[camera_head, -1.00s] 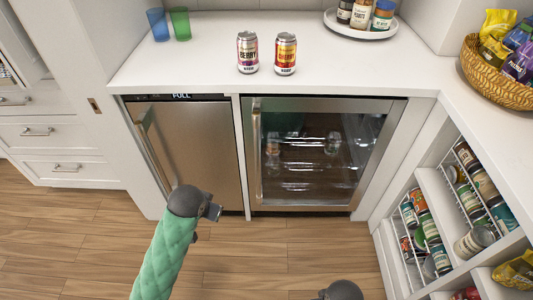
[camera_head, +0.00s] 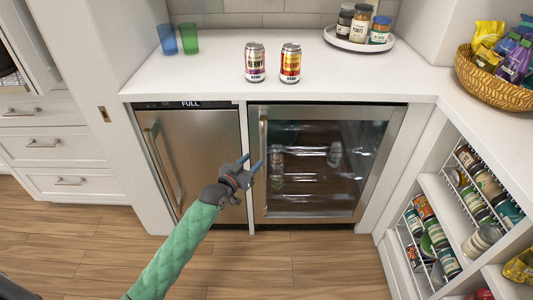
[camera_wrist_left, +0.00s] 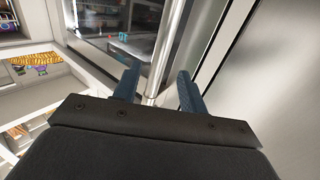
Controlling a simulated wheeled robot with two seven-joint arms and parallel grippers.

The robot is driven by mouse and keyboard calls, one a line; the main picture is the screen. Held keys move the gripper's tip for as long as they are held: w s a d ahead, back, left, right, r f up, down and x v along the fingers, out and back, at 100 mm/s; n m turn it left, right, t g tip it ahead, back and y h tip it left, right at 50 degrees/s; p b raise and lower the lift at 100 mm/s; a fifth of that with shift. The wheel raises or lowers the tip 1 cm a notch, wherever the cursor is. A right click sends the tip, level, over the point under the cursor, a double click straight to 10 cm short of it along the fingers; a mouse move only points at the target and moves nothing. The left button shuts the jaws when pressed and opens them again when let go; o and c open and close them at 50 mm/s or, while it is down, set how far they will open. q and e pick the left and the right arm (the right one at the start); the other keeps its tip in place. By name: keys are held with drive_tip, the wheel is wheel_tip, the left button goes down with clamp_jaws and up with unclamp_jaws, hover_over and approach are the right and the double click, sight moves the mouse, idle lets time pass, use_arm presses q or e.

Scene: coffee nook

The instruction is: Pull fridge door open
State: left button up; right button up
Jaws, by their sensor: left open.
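The fridge with the dark glass door (camera_head: 320,165) is under the counter, and its door looks shut. Its vertical bar handle (camera_head: 263,150) runs down the door's left side. My left gripper (camera_head: 251,162) is open, with blue fingers pointing at the handle. In the left wrist view, the handle bar (camera_wrist_left: 168,45) runs down between the two finger tips of the left gripper (camera_wrist_left: 157,85). I cannot tell if either finger touches it. My right gripper is not in view.
A steel appliance (camera_head: 200,150) with its own handle stands left of the fridge. Two cans (camera_head: 255,62) (camera_head: 290,63), two cups and a tray of jars (camera_head: 360,42) are on the counter. An open can shelf (camera_head: 440,200) is at the right. The wooden floor in front is clear.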

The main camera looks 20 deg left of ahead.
sight(261, 151)
use_arm(q)
drive_tip(key=shift+w+r, duration=0.25)
drive_tip(key=shift+r, duration=0.05)
drive_tip(key=shift+x, duration=3.55)
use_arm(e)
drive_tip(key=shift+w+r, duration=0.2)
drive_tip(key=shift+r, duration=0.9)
use_arm(q)
clamp_jaws()
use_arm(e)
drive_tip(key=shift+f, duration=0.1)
